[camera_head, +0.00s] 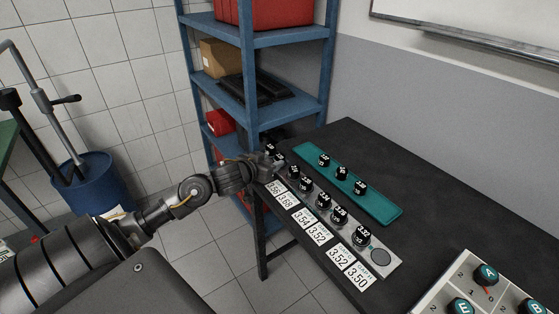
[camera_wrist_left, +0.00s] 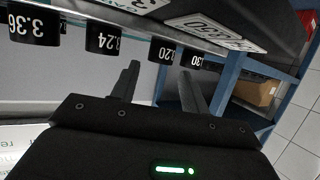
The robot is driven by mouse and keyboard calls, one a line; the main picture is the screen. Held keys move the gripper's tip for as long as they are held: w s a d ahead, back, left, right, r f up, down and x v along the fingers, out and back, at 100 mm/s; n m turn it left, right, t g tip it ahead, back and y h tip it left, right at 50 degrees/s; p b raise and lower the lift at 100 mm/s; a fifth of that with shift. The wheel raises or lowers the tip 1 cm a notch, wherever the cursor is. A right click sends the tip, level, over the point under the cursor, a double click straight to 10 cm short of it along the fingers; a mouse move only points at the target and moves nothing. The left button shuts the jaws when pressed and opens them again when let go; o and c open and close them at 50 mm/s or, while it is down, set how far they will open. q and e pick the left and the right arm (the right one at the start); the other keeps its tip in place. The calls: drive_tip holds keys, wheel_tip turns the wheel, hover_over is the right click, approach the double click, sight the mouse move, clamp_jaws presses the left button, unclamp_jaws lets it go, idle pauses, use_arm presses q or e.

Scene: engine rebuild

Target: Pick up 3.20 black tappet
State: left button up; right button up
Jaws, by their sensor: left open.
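The black tappet marked 3.20 (camera_wrist_left: 162,51) shows in the left wrist view, beyond my left gripper (camera_wrist_left: 159,85) and roughly in line with the gap between its fingers. The fingers are open with nothing between them and stand apart from the tappet. Black tappets marked 3.24 (camera_wrist_left: 103,40) and 3.30 (camera_wrist_left: 190,58) are its neighbours on either side. In the head view my left gripper (camera_head: 266,164) is at the far end of the grey tappet rack (camera_head: 393,263). I cannot tell the 3.20 tappet by its number there. My right gripper is not in view.
White number cards (camera_head: 318,233) lie along the rack's near side. A teal tray (camera_head: 386,211) with 3 black tappets lies behind it. A box with lettered knobs (camera_head: 440,296) is at lower right. A blue shelf (camera_head: 285,37) stands behind the table's far end.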

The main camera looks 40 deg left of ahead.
sight(278, 157)
use_arm(q)
drive_tip(key=x, duration=0.4)
drive_tip(key=shift+w+f, duration=0.1)
drive_tip(key=shift+w, duration=0.2)
drive_tip(key=shift+c, duration=0.3)
drive_tip(key=shift+a, duration=0.1)
drive_tip(key=c, duration=0.7)
